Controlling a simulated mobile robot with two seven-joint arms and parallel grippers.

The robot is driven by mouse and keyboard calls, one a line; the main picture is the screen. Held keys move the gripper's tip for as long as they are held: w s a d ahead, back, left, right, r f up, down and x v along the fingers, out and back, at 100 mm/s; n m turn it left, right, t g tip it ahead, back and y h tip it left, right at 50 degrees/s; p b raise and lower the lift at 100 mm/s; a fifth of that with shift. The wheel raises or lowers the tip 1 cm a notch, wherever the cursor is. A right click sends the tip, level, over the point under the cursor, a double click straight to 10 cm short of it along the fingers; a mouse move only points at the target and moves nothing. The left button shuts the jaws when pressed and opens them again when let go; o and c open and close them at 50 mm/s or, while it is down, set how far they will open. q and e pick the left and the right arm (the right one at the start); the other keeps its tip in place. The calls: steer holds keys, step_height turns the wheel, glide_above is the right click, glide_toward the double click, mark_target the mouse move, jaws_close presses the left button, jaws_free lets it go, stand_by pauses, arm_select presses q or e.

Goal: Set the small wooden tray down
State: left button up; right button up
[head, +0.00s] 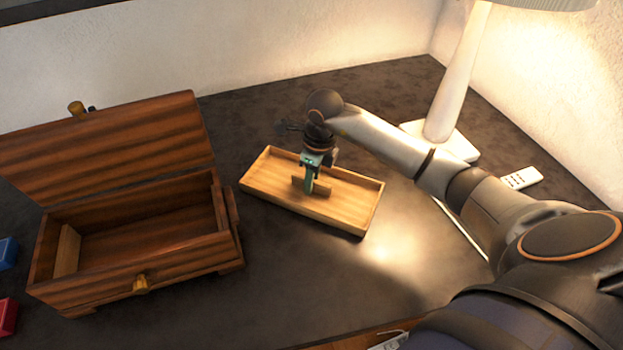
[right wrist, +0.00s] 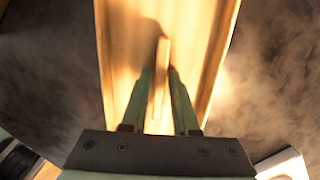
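The small wooden tray (head: 353,215) is a shallow, light-wood rectangle with low rims and a short upright grip piece in its middle. It sits right of the wooden chest, level with or very close to the dark tabletop; I cannot tell if it touches. My right gripper (head: 310,184) reaches down into the tray, shut on the grip piece. In the right wrist view the tray (right wrist: 215,60) runs away from me, and the green fingers (right wrist: 161,90) flank the thin upright piece closely. My left gripper is not in view.
An open wooden chest (head: 190,262) with a raised lid (head: 105,145) stands left of the tray. A white lamp (head: 455,85) and a remote (head: 522,178) are at the right. Blue (head: 7,253) and red (head: 7,316) blocks lie at the left edge. Table in front of the tray is clear.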

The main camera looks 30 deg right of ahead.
mark_target(318, 182)
steer(key=shift+o, duration=1)
step_height(318, 182, up, 12)
steer(key=s, duration=0.1)
steer(key=shift+d+r, duration=0.15)
steer(key=shift+d, duration=0.25)
